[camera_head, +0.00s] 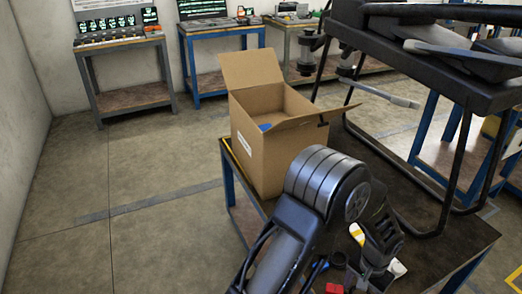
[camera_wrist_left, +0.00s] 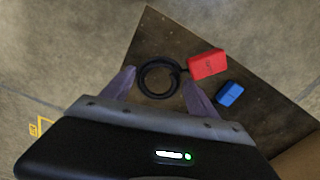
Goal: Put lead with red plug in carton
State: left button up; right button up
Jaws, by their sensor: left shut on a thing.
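The lead with red plug shows in the left wrist view as a black coiled cable (camera_wrist_left: 158,78) with a red plug (camera_wrist_left: 207,64) at its right. My left gripper (camera_wrist_left: 160,92) is shut on the coil, with one finger on each side. In the head view my left arm reaches over the front of the table and hides most of the lead; a red piece (camera_head: 334,288) shows at the bottom edge. The open brown carton (camera_head: 262,160) stands upright on the table's far left part, with its flaps spread. My right gripper is not in view.
A blue block (camera_wrist_left: 229,93) lies close to the red plug in the left wrist view. A large black drone frame (camera_head: 440,75) stands at the right of the dark tabletop (camera_head: 450,247). Benches with equipment line the back.

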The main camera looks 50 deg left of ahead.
aim_at(257, 123)
jog(key=j+z, duration=0.1)
jog(key=j, duration=0.35)
jog(key=k+j, duration=0.15)
jog(key=j, duration=0.3)
jog(key=j+z, duration=0.15)
jog(key=j, duration=0.35)
jog(key=k+j, duration=0.15)
jog(key=j, duration=0.3)
jog(key=k+j+z, duration=0.15)
jog(key=j, duration=1.25)
jog(key=k+j+z, duration=0.15)
jog(key=j, duration=0.3)
jog(key=k+j, duration=0.1)
jog(key=j, duration=0.4)
jog(key=z, duration=0.05)
